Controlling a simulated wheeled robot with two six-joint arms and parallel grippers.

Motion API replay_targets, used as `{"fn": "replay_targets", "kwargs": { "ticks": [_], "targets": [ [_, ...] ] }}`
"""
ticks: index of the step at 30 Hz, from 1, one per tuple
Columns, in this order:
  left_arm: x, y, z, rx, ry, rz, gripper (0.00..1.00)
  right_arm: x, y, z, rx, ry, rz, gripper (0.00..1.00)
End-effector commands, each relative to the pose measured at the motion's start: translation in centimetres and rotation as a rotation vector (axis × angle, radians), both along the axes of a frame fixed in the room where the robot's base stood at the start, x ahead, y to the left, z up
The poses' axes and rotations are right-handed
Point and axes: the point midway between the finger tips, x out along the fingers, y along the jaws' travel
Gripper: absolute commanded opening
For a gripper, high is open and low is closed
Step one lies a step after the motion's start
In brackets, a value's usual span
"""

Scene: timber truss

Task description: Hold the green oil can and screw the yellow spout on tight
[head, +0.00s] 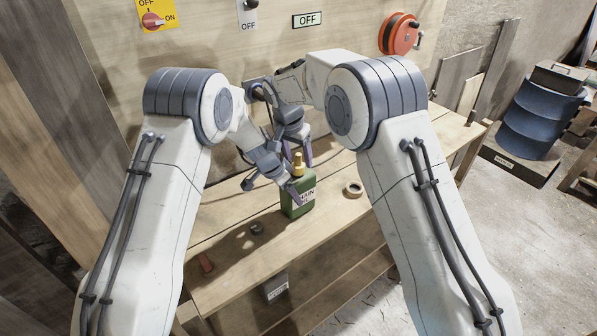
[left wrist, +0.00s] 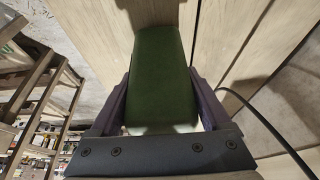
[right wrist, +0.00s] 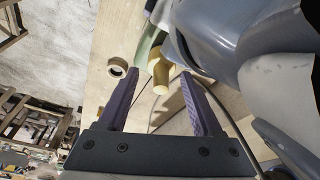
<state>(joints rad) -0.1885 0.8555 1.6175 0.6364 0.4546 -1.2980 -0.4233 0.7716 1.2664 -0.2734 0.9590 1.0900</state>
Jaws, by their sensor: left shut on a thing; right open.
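The green oil can (head: 297,204) stands on the wooden bench with a pale label on its side. The yellow spout (head: 298,166) is upright at its top; I cannot tell how tight it sits. My left gripper (head: 286,190) is shut on the can, and in the left wrist view its purple fingers flank the green body (left wrist: 160,75). My right gripper (head: 297,158) is open close to the spout. In the right wrist view the yellow spout (right wrist: 160,76) shows between the spread fingertips (right wrist: 159,75), nearer the right one. The left arm hides part of the can there.
A tape roll (head: 354,189) lies on the bench right of the can; it also shows in the right wrist view (right wrist: 117,67). A small dark part (head: 257,228) and a reddish piece (head: 206,262) lie near the front edge. A wooden wall with a red reel (head: 400,33) stands behind.

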Motion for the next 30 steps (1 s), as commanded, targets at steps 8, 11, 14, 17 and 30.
{"fn": "replay_targets", "kwargs": {
  "ticks": [8, 11, 14, 17, 30],
  "targets": [
    [-0.2, -0.5, 0.1, 0.0, 0.0, -0.009, 0.0, 0.1, 0.4, -0.1, 0.01, -0.006, -0.005, 0.77],
    [-0.2, -0.5, 0.1, 0.0, -0.001, -0.009, 0.0, 0.1, 0.5, 0.1, 0.01, -0.006, -0.005, 0.77],
    [-0.2, -0.5, 0.1, 0.0, 0.0, -0.009, 0.0, 0.1, 0.5, 0.6, 0.012, -0.008, -0.005, 0.77],
    [-0.2, -0.5, 0.0, 0.0, 0.001, -0.009, 0.0, 0.1, 0.6, 1.6, 0.014, -0.009, -0.006, 0.77],
    [-0.3, -0.4, -0.2, 0.001, 0.005, -0.009, 0.0, 0.0, 0.6, 3.9, 0.014, -0.011, -0.004, 0.77]
  ]
}}
